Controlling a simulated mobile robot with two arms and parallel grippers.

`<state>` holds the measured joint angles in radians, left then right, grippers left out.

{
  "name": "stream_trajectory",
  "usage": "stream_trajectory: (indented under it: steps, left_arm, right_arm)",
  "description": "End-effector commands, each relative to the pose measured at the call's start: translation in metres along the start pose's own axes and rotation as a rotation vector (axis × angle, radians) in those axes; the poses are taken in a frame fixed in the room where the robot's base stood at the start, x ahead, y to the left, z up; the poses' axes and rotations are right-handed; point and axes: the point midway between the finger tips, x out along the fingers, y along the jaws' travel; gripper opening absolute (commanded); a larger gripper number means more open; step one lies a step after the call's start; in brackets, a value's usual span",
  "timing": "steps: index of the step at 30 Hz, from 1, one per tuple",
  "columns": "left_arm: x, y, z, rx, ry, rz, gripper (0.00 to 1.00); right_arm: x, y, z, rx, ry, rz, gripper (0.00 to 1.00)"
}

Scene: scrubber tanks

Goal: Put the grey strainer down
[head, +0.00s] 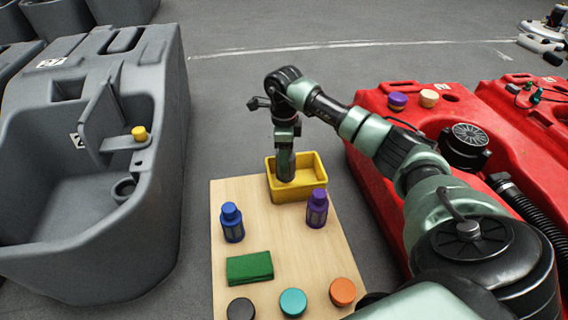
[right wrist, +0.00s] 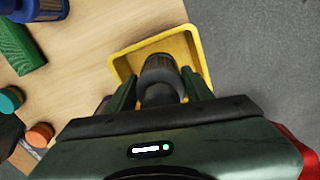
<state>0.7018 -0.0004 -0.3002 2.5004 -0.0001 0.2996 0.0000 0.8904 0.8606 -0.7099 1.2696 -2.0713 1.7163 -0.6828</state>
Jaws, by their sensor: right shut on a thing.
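My right gripper (head: 285,168) points down at the yellow tray (head: 318,184) on the wooden board. In the right wrist view its green fingers (right wrist: 160,90) are shut on the grey strainer (right wrist: 160,68), a dark grey round piece. The strainer is over or inside the yellow tray, which also shows in the right wrist view (right wrist: 203,62). Whether it touches the tray floor I cannot tell. In the head view the fingers mostly hide the strainer. My left gripper is not in view.
The board (head: 285,238) also holds a blue strainer (head: 232,224), a purple strainer (head: 317,208), a green block (head: 250,267) and black, teal and orange caps in front. A grey tank (head: 165,200) stands left, red tanks (head: 390,115) right. Floor behind the tray is clear.

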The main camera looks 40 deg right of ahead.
Motion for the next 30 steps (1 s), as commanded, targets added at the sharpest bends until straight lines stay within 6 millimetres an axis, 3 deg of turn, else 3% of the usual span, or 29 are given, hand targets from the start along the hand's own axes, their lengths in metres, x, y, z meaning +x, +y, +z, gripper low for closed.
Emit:
stream_trajectory:
  steps: [5, 11, 23, 24, 26, 30]
  left_arm:
    - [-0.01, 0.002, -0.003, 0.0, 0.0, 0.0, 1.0]
    - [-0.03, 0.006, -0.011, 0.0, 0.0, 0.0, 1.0]
    - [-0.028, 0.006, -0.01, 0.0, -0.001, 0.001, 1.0]
    - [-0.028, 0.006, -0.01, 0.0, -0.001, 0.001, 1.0]
    - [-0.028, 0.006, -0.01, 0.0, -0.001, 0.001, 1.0]
    - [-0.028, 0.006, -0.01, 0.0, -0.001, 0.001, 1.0]
  right_arm:
    - [0.015, 0.0, 0.0, 0.0, -0.001, 0.001, 0.03]
    - [0.046, 0.0, 0.0, -0.001, 0.0, 0.001, 0.03]
    - [0.048, 0.0, 0.0, -0.001, -0.001, 0.0, 0.03]
    - [0.048, 0.0, 0.0, -0.001, -0.001, -0.001, 0.6]
    - [0.048, 0.0, 0.0, -0.001, -0.001, 0.0, 0.73]
    - [0.048, 0.0, 0.0, -0.001, -0.001, 0.0, 0.73]
